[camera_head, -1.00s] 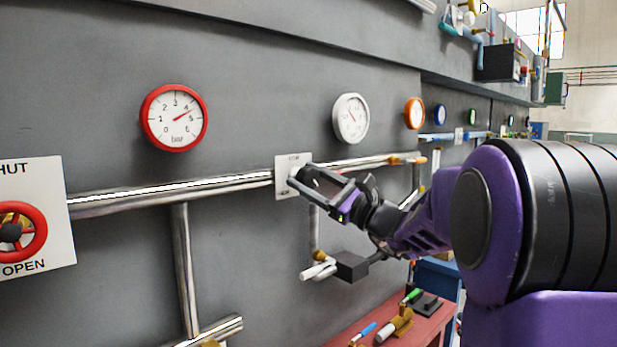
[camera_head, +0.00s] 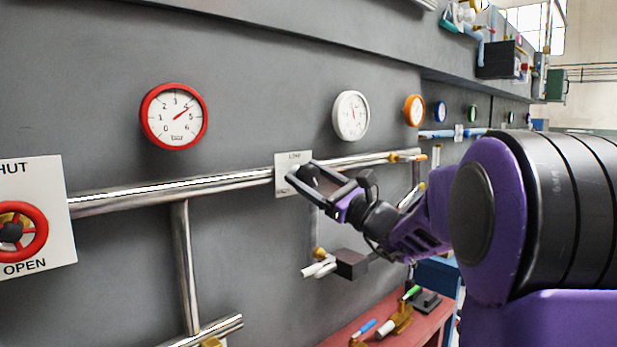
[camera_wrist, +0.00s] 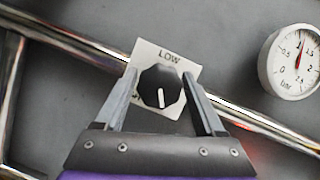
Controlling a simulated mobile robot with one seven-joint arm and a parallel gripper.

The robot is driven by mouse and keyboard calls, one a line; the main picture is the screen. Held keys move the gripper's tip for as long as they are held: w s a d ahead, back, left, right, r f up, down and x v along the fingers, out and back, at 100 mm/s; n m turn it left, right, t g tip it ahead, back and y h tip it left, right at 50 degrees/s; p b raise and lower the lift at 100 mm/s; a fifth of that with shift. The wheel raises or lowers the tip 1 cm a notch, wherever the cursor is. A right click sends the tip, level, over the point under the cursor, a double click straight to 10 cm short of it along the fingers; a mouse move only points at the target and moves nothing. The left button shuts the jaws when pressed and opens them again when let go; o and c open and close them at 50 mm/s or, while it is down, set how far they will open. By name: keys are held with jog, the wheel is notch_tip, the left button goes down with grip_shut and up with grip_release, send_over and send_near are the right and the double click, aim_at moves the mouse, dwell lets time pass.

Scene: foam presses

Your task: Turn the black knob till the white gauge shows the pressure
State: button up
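The black knob (camera_wrist: 160,88) sits on a white plate (camera_wrist: 190,74) lettered LOW; its white line points down, slightly right, in the wrist view. In the head view the knob (camera_head: 308,175) shows between my fingers. My gripper (camera_wrist: 161,74) is open, one finger on each side of the knob, with thin gaps showing. The white gauge (camera_head: 351,116) is on the wall, above and right of the plate. In the wrist view the gauge (camera_wrist: 286,76) has its red needle near 1, on a bar scale. Part of the plate is hidden by my fingers.
A steel pipe (camera_head: 170,192) runs along the wall at the plate's height. A red-rimmed gauge (camera_head: 174,116) and a red valve wheel (camera_head: 42,232) are to the left. Below are a dark box with a white handle (camera_head: 350,264) and a red bench (camera_head: 365,340) with tools.

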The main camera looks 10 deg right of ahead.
jog(key=shift+o, duration=0.9)
jog(key=shift+s+d+f, duration=0.1)
jog(key=v, duration=1.7)
jog(key=shift+b, duration=0.4)
jog(key=shift+f, duration=0.15)
